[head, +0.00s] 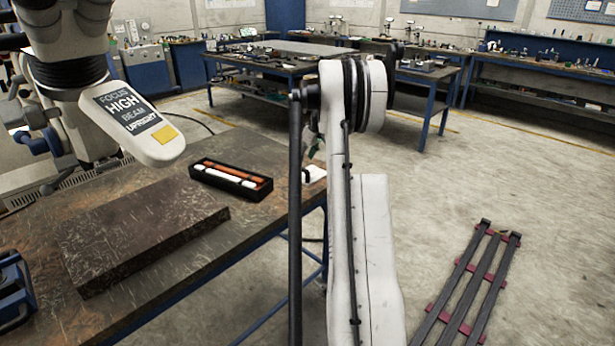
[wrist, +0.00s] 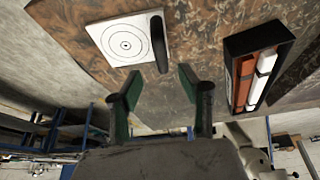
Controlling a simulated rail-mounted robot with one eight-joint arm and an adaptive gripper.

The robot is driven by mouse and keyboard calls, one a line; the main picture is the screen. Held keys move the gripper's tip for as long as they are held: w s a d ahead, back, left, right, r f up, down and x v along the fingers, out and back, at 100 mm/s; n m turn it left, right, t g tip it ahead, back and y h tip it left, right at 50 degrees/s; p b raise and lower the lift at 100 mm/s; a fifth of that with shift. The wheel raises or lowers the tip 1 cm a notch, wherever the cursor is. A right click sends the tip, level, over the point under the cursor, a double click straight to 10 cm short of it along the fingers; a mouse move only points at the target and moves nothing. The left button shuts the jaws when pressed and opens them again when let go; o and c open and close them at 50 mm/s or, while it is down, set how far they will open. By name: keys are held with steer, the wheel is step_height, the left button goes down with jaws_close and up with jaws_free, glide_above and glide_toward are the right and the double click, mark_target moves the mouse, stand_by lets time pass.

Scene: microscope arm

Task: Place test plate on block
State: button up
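The test plate (wrist: 108,42) is a white square with black concentric rings and a black upright handle (wrist: 158,44) at one edge. It lies on the table in the wrist view. In the head view a white piece of it (head: 314,173) shows at the table's far right, partly hidden by my arm. The block (head: 140,232) is a dark, flat, speckled slab on the table, with nothing on its top. My gripper (wrist: 159,78) is open, its green-padded fingers apart and empty, with the handle just beyond their tips.
A black tray (head: 231,179) with orange and white sticks lies between block and plate; it also shows in the wrist view (wrist: 256,70). A microscope head (head: 130,115) labelled "FOCUS HIGH BEAM UPRIGHT" overhangs the block's back edge. A blue item (head: 14,290) stands at the left front.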

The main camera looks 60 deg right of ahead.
mark_target(301, 167)
steer(key=shift+x, duration=3.4)
steer(key=shift+a, duration=0.15)
jaws_close()
